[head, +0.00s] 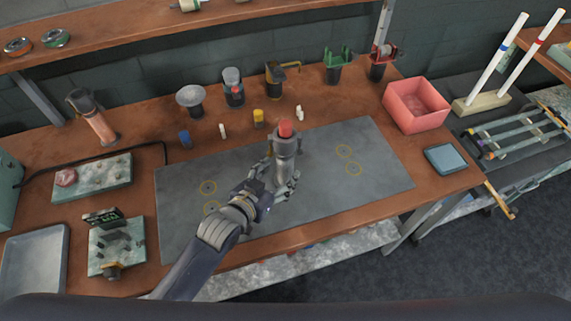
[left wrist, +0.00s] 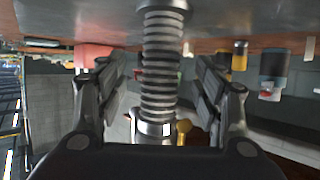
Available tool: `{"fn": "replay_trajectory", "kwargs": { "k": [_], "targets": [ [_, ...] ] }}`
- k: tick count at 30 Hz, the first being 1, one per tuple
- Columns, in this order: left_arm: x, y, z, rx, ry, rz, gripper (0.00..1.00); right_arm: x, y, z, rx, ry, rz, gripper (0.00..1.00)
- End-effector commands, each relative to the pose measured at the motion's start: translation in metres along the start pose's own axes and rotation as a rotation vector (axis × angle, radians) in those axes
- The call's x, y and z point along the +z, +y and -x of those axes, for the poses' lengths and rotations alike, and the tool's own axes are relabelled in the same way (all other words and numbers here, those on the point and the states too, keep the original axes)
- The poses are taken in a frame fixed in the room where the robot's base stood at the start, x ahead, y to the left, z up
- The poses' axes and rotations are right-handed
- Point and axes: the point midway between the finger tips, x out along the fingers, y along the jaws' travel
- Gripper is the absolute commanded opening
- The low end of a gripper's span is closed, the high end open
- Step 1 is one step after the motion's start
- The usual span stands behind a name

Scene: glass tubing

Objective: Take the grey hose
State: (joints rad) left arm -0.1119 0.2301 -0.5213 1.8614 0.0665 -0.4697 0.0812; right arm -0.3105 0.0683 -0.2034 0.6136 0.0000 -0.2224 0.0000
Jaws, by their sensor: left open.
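A grey upright piece with a red top (head: 286,148) stands on the grey mat, and I take it to be the grey hose. In the left wrist view the hose (left wrist: 160,62) is a ribbed grey column with a bright metal collar. My left gripper (head: 281,184) is beside the hose, low over the mat. In the left wrist view its open fingers stand on either side of the hose, with visible gaps. The hose's lower part is partly hidden by the gripper in the head view. My right gripper is not in view.
The grey mat (head: 375,192) is mostly clear around the hose. Small bottles, including a yellow one (head: 258,118), and metal cups stand behind it. A pink bin (head: 416,104) and blue pad (head: 446,158) are at right. Green-topped fixtures (head: 92,178) and a tray (head: 34,258) are at left.

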Motion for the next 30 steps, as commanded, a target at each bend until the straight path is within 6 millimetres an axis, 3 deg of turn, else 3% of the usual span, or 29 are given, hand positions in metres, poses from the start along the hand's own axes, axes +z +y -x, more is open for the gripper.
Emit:
{"fn": "replay_trajectory", "kwargs": {
  "k": [5, 10, 21, 29, 30],
  "targets": [
    [-0.002, -0.001, -0.02, 0.0, -0.001, 0.001, 0.62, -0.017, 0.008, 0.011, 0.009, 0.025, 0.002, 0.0],
    [0.0, -0.001, -0.039, 0.0, 0.0, 0.001, 0.62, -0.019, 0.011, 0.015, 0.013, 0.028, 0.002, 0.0],
    [0.002, -0.001, -0.047, 0.0, 0.0, 0.0, 0.62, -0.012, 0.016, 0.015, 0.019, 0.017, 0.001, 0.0],
    [0.002, -0.001, -0.047, 0.0, -0.001, 0.0, 0.05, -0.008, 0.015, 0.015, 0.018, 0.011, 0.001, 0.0],
    [0.002, -0.001, -0.047, 0.0, -0.001, 0.0, 0.02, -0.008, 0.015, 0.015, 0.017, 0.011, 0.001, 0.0]
  ]
}}
